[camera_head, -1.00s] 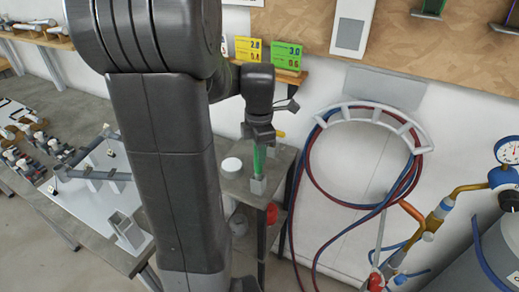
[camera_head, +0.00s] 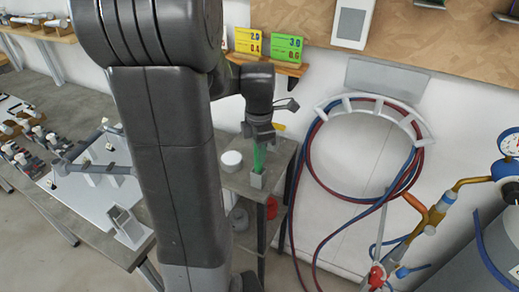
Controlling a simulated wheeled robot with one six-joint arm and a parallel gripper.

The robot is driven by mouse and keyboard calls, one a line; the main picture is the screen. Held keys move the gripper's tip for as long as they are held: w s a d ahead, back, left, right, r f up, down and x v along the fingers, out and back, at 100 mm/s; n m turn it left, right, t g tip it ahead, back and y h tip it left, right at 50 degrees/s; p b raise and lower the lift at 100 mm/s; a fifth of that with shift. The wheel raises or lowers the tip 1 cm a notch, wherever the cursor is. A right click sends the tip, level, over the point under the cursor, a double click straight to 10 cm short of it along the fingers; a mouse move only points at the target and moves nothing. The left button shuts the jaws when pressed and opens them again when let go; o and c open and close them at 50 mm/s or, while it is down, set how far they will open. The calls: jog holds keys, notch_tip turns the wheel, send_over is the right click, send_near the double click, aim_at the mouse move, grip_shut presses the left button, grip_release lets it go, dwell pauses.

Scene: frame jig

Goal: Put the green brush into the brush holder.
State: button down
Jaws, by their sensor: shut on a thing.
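The green brush (camera_head: 259,157) hangs upright, leaning slightly, below my gripper (camera_head: 261,139). My gripper is shut on its upper part. A small grey block-shaped container (camera_head: 257,181), which looks like the brush holder, stands directly below the brush on the small side table (camera_head: 232,181). The brush's lower end meets the holder's top edge in the picture. I cannot tell whether it is inside the opening or just above or in front of it.
A round white tub (camera_head: 231,161) stands left of the holder. Red and blue hoses (camera_head: 310,190) hang on the wall to the right. My arm hides part of the left worktable (camera_head: 85,225), which carries a grey open box (camera_head: 125,222) and clamps.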

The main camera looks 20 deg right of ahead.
jog(key=shift+f+b, duration=0.35)
jog(key=shift+f, duration=0.15)
dwell(0.4)
jog(key=c, duration=1.2)
grip_release()
jog(key=shift+o, duration=0.2)
notch_tip(320, 180, up, 14)
jog(key=shift+f, duration=0.1)
jog(key=shift+f, duration=0.1)
notch_tip(320, 180, down, 14)
jog(key=shift+r, duration=0.35)
